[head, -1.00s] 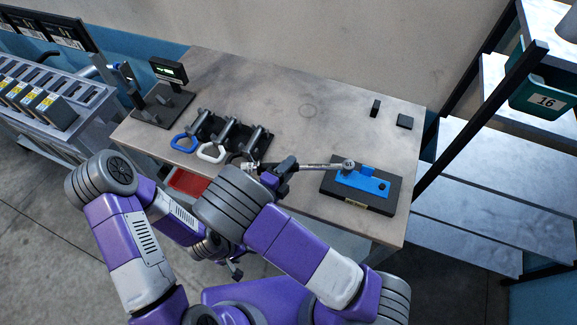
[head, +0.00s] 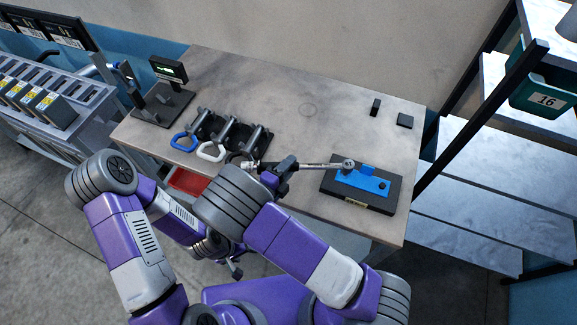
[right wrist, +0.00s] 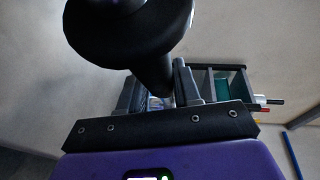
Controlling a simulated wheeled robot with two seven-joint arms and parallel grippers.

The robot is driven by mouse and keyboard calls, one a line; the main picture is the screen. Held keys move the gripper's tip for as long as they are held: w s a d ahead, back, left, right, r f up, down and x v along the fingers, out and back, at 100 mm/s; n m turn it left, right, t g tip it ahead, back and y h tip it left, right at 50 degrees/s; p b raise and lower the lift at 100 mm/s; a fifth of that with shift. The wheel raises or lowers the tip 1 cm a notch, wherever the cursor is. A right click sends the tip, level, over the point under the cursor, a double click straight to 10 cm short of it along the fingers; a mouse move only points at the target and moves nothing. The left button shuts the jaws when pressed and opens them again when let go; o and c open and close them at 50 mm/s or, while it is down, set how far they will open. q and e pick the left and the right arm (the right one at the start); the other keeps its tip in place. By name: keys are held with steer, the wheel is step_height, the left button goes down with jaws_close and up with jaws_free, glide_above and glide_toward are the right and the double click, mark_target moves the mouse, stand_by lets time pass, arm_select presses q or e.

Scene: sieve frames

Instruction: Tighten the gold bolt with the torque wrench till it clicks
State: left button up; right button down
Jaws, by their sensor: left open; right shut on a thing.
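The torque wrench (head: 318,165) lies level over the table, its head at the right end on the blue block (head: 362,183). The block sits on a black base plate (head: 331,188). The gold bolt is not visible; the wrench head covers that end of the block. My right gripper (head: 281,172) is shut on the wrench near its left end. In the right wrist view the wrench shows as a dark shaft (right wrist: 155,78) running down between the fingers, with a large dark round part above. My left gripper (head: 235,269) is open and empty, low in front of the table.
A rack with blue, white and dark-handled tools (head: 229,136) stands left of the wrench. A red tray (head: 187,181) is at the table's front edge. A small display stand (head: 168,71) is at the back left, two small black blocks at the back right. The table's middle back is clear.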

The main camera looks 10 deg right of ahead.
steer(key=shift+w+r, duration=0.1)
steer(key=shift+w, duration=0.1)
steer(key=shift+w+d+m+g+h, duration=0.15)
steer(key=shift+w+m+g+h, duration=0.25)
steer(key=shift+w+m+h, duration=0.15)
steer(key=shift+w, duration=0.15)
steer(key=shift+w+d+m+g+h, duration=0.2)
steer(key=shift+w+m+g+h, duration=0.15)
steer(key=shift+w+m+g, duration=0.2)
steer(key=shift+w, duration=0.15)
stand_by(0.3)
steer(key=shift+w+d+m+g+h, duration=0.25)
steer(key=shift+w+m+g+h, duration=0.2)
steer(key=shift+w+g, duration=0.2)
steer(key=shift+w+d, duration=0.1)
